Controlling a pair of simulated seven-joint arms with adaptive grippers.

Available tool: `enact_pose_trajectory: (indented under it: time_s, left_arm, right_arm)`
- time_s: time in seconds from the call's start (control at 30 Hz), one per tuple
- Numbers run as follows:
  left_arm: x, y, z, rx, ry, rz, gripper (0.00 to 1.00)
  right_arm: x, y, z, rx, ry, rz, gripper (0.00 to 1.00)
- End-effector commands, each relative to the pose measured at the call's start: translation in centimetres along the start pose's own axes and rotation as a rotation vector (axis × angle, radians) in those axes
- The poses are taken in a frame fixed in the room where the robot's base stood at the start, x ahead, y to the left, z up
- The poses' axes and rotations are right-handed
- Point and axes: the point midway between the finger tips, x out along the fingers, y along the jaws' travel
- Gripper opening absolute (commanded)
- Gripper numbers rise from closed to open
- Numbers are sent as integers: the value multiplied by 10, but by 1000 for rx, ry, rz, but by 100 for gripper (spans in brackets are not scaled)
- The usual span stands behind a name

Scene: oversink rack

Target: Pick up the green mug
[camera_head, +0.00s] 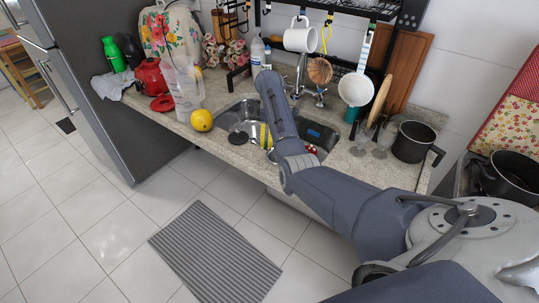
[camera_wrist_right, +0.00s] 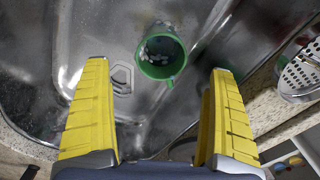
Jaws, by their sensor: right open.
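The green mug (camera_wrist_right: 163,68) is in the metal sink in the right wrist view, seen into its mouth, with small pale bits or reflections inside. Its handle points toward the bottom of the picture. My right gripper (camera_wrist_right: 159,67) is open; its two yellow fingers stand wide apart, left and right of the mug in the picture, and hold nothing. In the head view my right gripper (camera_head: 266,137) is down at the sink, mostly behind my own arm, and I cannot make out the mug there. My left gripper is not in view.
The sink basin (camera_head: 239,113) has metal walls close around the gripper. A perforated metal utensil (camera_wrist_right: 301,72) lies at the right in the wrist view. A lemon-like yellow fruit (camera_head: 201,120), glasses (camera_head: 361,138) and a black pot (camera_head: 412,142) stand on the counter. A dish rack hangs above.

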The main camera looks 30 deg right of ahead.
Motion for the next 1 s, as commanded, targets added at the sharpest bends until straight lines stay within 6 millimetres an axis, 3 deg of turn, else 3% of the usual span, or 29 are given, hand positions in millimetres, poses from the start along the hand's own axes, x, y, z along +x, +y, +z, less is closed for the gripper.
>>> enact_pose_trajectory:
  time_s: [0.37, 0.7, 1.0]
  left_arm:
    - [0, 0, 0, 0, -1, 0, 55]
    - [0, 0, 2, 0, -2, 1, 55]
    - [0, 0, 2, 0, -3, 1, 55]
  right_arm:
    - [21, 0, 1, 0, -1, -1, 92]
    - [59, -2, 0, 0, -2, -1, 92]
    - [65, -2, -1, 0, 0, 0, 92]
